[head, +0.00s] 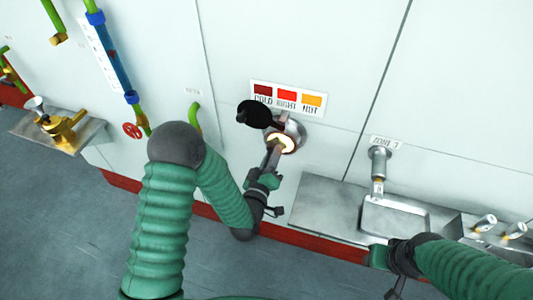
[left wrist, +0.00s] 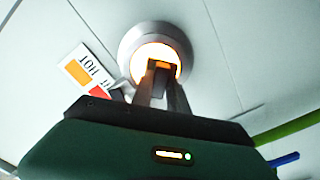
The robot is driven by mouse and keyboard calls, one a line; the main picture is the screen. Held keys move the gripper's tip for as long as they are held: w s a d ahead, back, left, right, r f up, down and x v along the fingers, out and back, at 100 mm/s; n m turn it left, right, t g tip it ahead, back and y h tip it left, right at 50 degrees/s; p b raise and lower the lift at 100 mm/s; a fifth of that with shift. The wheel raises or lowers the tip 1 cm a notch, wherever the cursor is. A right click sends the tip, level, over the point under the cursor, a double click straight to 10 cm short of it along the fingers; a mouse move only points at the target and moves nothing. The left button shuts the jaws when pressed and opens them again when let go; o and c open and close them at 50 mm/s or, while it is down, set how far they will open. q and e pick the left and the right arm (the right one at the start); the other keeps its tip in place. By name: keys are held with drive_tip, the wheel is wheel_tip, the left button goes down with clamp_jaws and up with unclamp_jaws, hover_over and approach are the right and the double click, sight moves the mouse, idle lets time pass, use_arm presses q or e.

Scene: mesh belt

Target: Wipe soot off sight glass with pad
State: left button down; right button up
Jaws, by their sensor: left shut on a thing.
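The sight glass (head: 287,142) glows pale yellow inside a round metal rim on the white wall. In the left wrist view the glass (left wrist: 148,53) is bright with an orange edge. My left gripper (head: 274,155) is at the glass, its fingers pointing into it. It is shut on a small dark pad (left wrist: 160,65), which overlaps the lower part of the glass. I cannot tell whether the pad touches it. The fingers and pad hide part of the glass, and no soot can be made out. My right gripper (head: 392,286) is low at the right, away from the glass; its fingers are unclear.
A black round knob or cover (head: 254,114) sticks out at the rim's upper left. A colour label (head: 287,98) is above. A metal shelf (head: 325,208) with a shallow tray (head: 395,217) lies right, under a spout (head: 379,165). Pipes and a brass valve (head: 66,127) are left.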

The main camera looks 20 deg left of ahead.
use_arm(q)
drive_tip(key=shift+d+b, duration=0.35)
drive_tip(key=shift+d, duration=1.9)
drive_tip(key=shift+r, duration=0.1)
drive_tip(key=a, duration=0.7)
drive_tip(key=shift+w+b, duration=0.15)
drive_tip(key=shift+b, duration=0.3)
drive_tip(key=s+b, duration=0.1)
drive_tip(key=s, duration=0.5)
